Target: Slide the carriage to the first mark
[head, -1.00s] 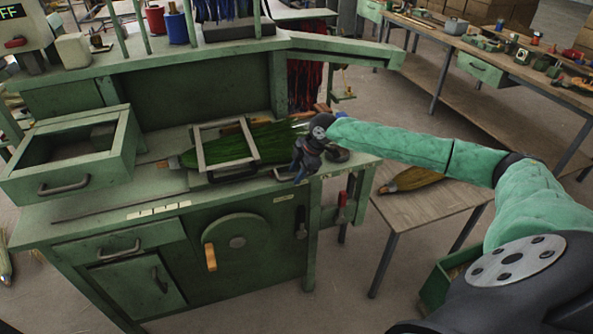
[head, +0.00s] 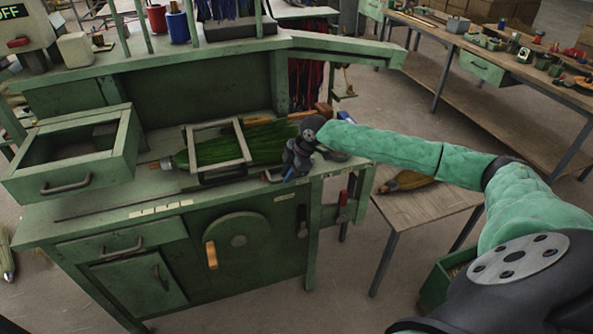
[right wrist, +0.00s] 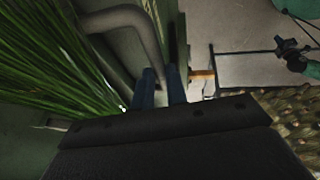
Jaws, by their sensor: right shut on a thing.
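The carriage (head: 248,150), a grey rectangular metal frame, lies on the green workbench over a broom's green bristles (head: 272,138). A dark handle is on its front side. My right gripper (head: 287,173) is at the bench's front edge, right of the frame. In the right wrist view its blue fingertips (right wrist: 163,88) are close together, beside a grey bent handle (right wrist: 148,30) and the bristles. It is shut on part of the carriage; the exact contact is partly hidden. Several pale marks (head: 160,209) run along the bench's front edge, left of the gripper. My left gripper is not in view.
An open green drawer box (head: 70,180) stands on the bench left of the carriage. A thin rod (head: 110,210) lies along the front. A wooden table (head: 420,205) with a broom is to the right. Bench surface between box and carriage is partly free.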

